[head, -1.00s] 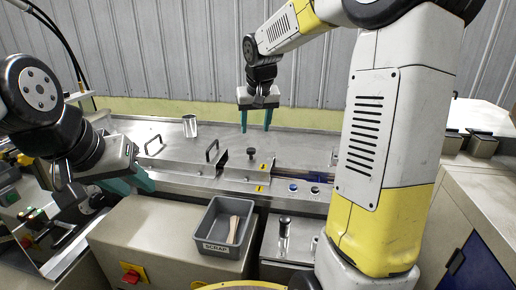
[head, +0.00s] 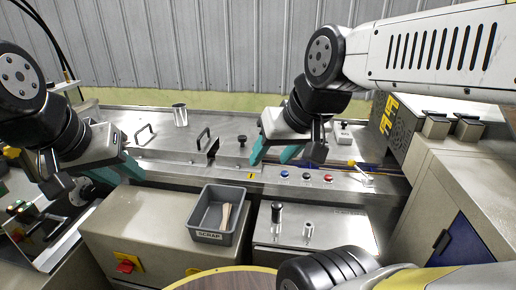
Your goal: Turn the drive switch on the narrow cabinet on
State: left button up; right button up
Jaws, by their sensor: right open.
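A red rotary switch on a yellow plate (head: 127,264) sits on the front of the beige cabinet (head: 150,230) at the lower left. A second yellow plate (head: 192,271) shows on the same front, partly cut off by a round table edge. I cannot tell which cabinet is the narrow one. My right gripper (head: 273,154) is open and empty above the steel machine bed, left of a row of small buttons. My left gripper (head: 122,172) hangs at the left near the bed's front edge, with teal fingers partly overlapping; its opening is unclear.
A grey SCRAP bin (head: 217,214) with a wooden piece stands on the beige cabinet. A steel-topped box (head: 340,229) with two posts is right of it. Blue, dark and red buttons (head: 306,177) line the bed. A cabinet with a blue door (head: 462,262) stands at the right.

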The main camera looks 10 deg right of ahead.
aim_at(127, 267)
jog(key=k+u, duration=0.3)
jog(key=k+j+u, duration=0.1)
jog(key=u, duration=1.25)
jog(key=k+j, duration=0.05)
jog(key=j, duration=0.05)
